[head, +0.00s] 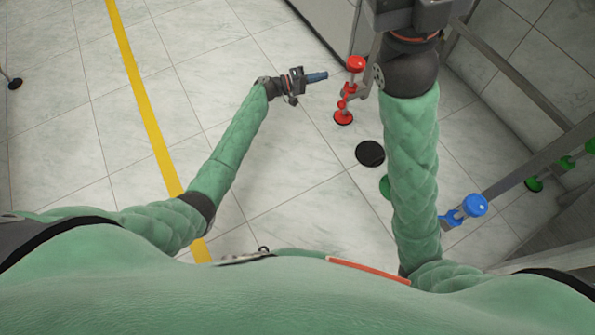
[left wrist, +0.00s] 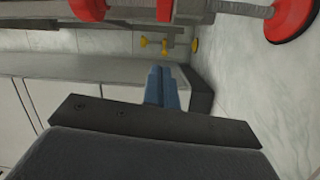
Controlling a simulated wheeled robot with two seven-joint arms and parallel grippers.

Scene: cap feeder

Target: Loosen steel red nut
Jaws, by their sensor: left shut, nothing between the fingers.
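A red fitting on a steel bracket stands just right of my left gripper in the head view, with a red knob (head: 356,63) on top, a small red piece on its steel shaft (head: 347,92) and a red disc (head: 343,118) at the bottom. I cannot tell which red part is the nut. My left gripper (head: 318,77) has blue fingers, shut and empty, pointing at the fitting and apart from it. In the left wrist view the shut fingers (left wrist: 161,88) are below the steel shaft, with a red disc (left wrist: 292,18) at upper right. My right gripper is out of view.
My right arm lies just right of the red fitting. A blue fitting (head: 473,206) and green fittings (head: 566,163) are on rails at right. A black disc (head: 370,153) is below the red fitting. Small yellow fittings (left wrist: 165,46) show in the wrist view.

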